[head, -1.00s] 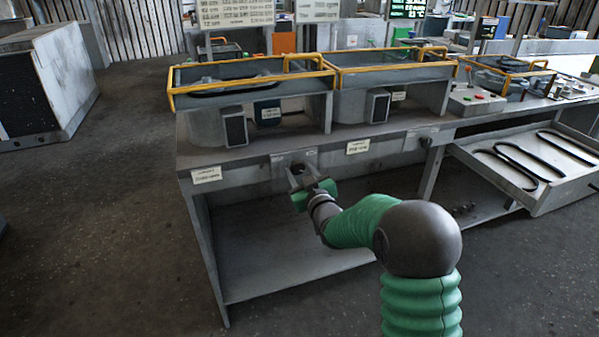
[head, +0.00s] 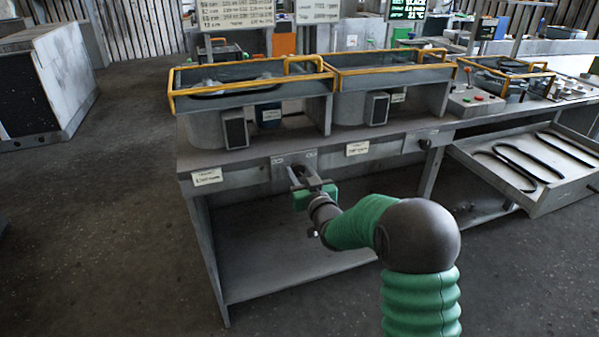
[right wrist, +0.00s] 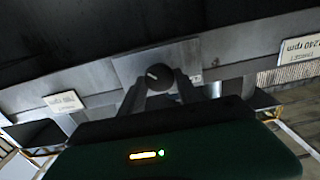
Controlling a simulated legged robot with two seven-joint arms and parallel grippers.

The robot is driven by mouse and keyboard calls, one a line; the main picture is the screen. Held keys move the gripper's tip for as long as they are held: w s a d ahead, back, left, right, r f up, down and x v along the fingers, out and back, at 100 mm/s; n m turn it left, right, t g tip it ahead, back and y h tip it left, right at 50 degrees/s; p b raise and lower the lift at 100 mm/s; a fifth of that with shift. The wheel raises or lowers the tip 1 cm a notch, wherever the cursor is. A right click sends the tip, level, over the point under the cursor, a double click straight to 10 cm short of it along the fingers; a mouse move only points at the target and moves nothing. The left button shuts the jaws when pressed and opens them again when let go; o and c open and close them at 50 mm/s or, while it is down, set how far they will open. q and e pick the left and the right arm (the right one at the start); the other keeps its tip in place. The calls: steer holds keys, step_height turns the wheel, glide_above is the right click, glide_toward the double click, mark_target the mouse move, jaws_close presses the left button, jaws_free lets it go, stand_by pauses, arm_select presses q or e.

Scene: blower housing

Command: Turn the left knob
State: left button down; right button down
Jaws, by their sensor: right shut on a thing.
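The left knob is a dark round knob with a light mark on a grey plate on the bench front; it shows best in the right wrist view (right wrist: 158,76), between my fingertips. In the head view its plate (head: 281,161) shows, while my gripper mostly hides the knob. My right gripper (head: 299,171) is shut on the knob, with one finger on each side; its fingers also show in the right wrist view (right wrist: 157,88). My left gripper is not in view.
A second dark knob (head: 425,143) sits further right on the bench front. White labels (head: 207,177) and (head: 357,148) flank the left plate. An open drawer (head: 560,190) with dark belts juts out at the right. The space under the bench is open.

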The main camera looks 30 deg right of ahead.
steer(key=m+p, duration=0.1)
steer(key=m, duration=0.3)
steer(key=shift+d+m+p, duration=0.1)
steer(key=shift+m+p, duration=0.2)
steer(key=shift+d+m+p, duration=0.1)
steer(key=shift+m+p, duration=0.6)
steer(key=shift+m, duration=1.3)
steer(key=shift+f, duration=0.1)
steer(key=c, duration=0.9)
jaws_free()
steer(key=p+v, duration=0.7)
steer(key=v, duration=1)
